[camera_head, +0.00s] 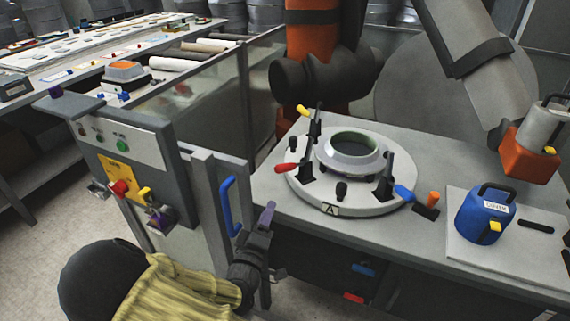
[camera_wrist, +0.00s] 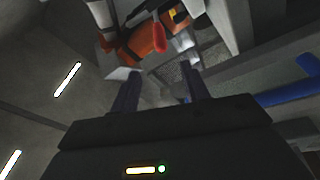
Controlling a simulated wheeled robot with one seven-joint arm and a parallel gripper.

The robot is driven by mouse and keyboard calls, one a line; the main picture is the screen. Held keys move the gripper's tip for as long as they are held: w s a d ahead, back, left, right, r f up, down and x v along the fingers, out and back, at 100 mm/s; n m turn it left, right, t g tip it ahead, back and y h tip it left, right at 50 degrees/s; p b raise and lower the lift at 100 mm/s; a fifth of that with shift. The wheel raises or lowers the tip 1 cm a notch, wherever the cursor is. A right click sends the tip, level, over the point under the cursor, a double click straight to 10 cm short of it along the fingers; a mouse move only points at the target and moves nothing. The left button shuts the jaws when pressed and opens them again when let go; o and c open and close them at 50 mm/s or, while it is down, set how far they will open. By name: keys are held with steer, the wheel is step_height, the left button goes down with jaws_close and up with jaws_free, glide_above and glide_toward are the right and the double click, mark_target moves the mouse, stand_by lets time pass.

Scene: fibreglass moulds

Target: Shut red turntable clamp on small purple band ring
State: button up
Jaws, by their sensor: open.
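The round turntable (camera_head: 325,205), labelled A, sits on the grey bench with a grey ring (camera_head: 350,152) at its centre. I cannot make out a purple band on this ring. The red clamp handle (camera_head: 286,168) sticks out at the turntable's left side, beside a dark clamp body. It seems to show in the wrist view as a red handle (camera_wrist: 158,36), beyond my fingers. My gripper (camera_head: 268,213) is open and empty, in front of the turntable's left side and apart from the red handle. Its two dark fingers (camera_wrist: 159,88) frame nothing close.
Clamps with a yellow handle (camera_head: 303,110) and a blue handle (camera_head: 403,193) stand around the ring. A blue upright bar (camera_head: 228,205) on the grey cabinet is close left of my gripper. A blue container (camera_head: 486,215) stands on the bench at right.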

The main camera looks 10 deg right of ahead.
mark_target(282, 172)
steer(key=shift+w, duration=0.1)
steer(key=p+x, duration=0.1)
steer(key=x, duration=1.6)
steer(key=shift+w+d+r, duration=0.1)
steer(key=shift+c, duration=0.5)
jaws_close()
